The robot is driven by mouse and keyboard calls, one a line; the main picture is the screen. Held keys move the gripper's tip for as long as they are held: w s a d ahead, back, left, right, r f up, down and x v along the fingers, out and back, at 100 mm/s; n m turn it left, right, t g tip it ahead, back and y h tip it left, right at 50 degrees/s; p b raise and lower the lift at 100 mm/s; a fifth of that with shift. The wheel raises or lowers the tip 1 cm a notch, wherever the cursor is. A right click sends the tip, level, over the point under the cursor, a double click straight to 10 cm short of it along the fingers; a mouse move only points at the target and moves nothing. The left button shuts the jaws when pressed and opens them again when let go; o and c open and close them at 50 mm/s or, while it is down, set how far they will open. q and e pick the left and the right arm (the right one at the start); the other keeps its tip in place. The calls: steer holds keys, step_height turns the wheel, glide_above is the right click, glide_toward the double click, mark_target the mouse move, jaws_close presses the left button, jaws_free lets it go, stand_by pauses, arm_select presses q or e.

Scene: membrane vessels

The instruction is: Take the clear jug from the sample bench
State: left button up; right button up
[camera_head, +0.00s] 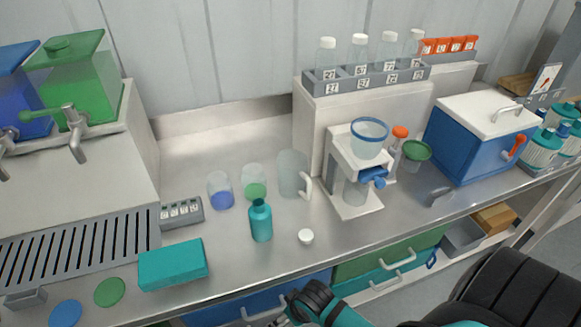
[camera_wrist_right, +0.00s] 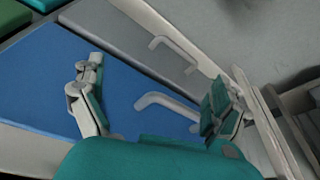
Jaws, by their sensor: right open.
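The clear jug (camera_head: 290,172) stands upright on the steel sample bench (camera_head: 235,255), with its pale handle turned to the right. It is behind the teal bottle and left of the white dispenser stand. My right gripper (camera_wrist_right: 157,98) is open and empty in the right wrist view, in front of blue and grey drawer fronts with handles. In the head view only part of my right arm's end (camera_head: 310,303) shows at the bottom edge, below the bench front and well away from the jug. My left gripper is not in view.
Close to the jug stand a clear cup with green (camera_head: 254,182), one with blue (camera_head: 220,192), a teal bottle (camera_head: 261,220) and a white cap (camera_head: 306,236). A dispenser stand (camera_head: 352,172) is to its right. A teal box (camera_head: 172,264) lies front left.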

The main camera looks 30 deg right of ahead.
step_height(320, 180, up, 20)
steer(key=w+a+p, duration=0.2)
steer(key=p, duration=0.1)
steer(key=shift+t, duration=0.5)
steer(key=w+r, duration=0.1)
steer(key=w, duration=0.1)
steer(key=w+d+r, duration=0.1)
steer(key=w, duration=0.1)
steer(key=w+r, duration=0.1)
steer(key=w, duration=0.1)
steer(key=shift+w+d, duration=0.2)
steer(key=shift+d, duration=0.15)
steer(key=w+d+r+m+h, duration=0.1)
steer(key=w+d+r+m, duration=0.2)
steer(key=w+d+r, duration=0.45)
steer(key=w+d+r+m+h, duration=0.1)
steer(key=w+d+r+m, duration=0.25)
steer(key=d+r, duration=0.55)
steer(key=p, duration=0.3)
glide_toward(293, 162)
steer(key=s+a, duration=0.2)
steer(key=shift+n, duration=0.35)
steer(key=p+x, duration=0.2)
steer(key=x, duration=0.3)
steer(key=shift+w+f, duration=0.15)
steer(key=shift+f, duration=0.15)
steer(key=shift+w+f, duration=0.1)
steer(key=shift+f, duration=0.15)
steer(key=c, duration=1.5)
